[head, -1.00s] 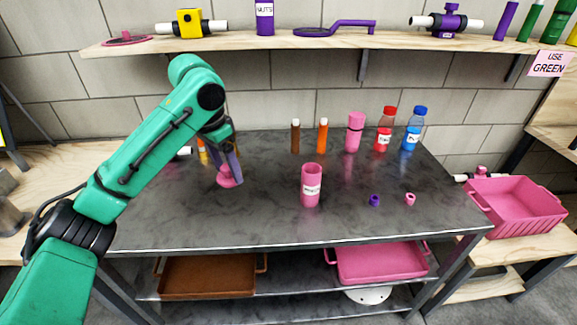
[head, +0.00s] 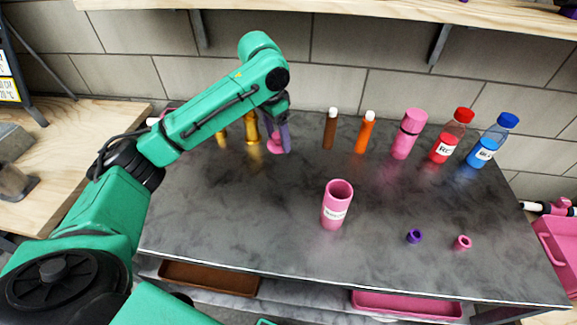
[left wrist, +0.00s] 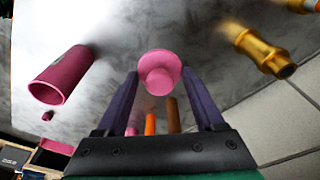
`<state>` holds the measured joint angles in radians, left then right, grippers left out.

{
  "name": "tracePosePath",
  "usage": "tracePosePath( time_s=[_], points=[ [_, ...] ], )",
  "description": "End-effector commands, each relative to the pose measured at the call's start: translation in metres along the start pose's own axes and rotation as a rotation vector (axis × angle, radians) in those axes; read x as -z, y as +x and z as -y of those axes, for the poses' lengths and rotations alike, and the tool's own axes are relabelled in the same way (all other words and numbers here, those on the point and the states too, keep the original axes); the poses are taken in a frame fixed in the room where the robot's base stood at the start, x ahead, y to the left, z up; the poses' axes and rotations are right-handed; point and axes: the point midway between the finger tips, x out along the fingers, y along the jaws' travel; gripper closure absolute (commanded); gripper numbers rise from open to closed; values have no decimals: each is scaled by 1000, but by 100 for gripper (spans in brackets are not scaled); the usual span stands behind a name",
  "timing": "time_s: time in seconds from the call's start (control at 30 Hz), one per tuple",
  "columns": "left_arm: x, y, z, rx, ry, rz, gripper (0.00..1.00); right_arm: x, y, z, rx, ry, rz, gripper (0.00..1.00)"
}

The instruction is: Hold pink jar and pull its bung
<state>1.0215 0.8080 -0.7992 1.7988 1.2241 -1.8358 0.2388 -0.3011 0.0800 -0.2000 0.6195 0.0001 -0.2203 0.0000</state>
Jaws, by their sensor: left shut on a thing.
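The pink jar (head: 335,212) with a white label stands upright on the dark table, its top open. It also shows at the left of the left wrist view (left wrist: 60,75). A second pink cylinder (head: 406,140) with a black band stands at the back. My left gripper (head: 278,143) is behind and left of the open jar, shut on a pink flanged piece (head: 275,146) that looks like a bung. In the left wrist view this round piece (left wrist: 158,68) sits between the purple fingertips. My right gripper is out of view.
A gold fitting (head: 252,128) stands left of my left gripper. Brown (head: 329,130) and orange (head: 365,132) tubes, a red bottle (head: 447,140) and a blue bottle (head: 487,145) line the back. Small purple (head: 414,237) and pink (head: 462,242) rings lie at right. The front left is clear.

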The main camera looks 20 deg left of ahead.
Motion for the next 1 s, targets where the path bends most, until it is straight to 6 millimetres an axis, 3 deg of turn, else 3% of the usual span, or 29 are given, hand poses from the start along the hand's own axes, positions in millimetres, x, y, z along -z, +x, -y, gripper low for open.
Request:
tracePosePath(
  time_s=[0.1,0.2,0.5,0.83,0.87,0.93,1.0],
  points=[
    [-8,40,0,-2,-1,7,97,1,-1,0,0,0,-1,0],
    [-11,66,-1,-2,0,4,97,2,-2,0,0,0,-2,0],
    [-18,119,-1,-2,0,2,97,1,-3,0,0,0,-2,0],
    [-19,126,0,0,1,0,97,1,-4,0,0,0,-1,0],
    [-19,126,0,0,1,0,26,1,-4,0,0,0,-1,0],
    [-19,126,0,0,1,-1,0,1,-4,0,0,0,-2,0],
    [-19,126,0,0,1,0,0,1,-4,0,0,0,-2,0]
  ],
)
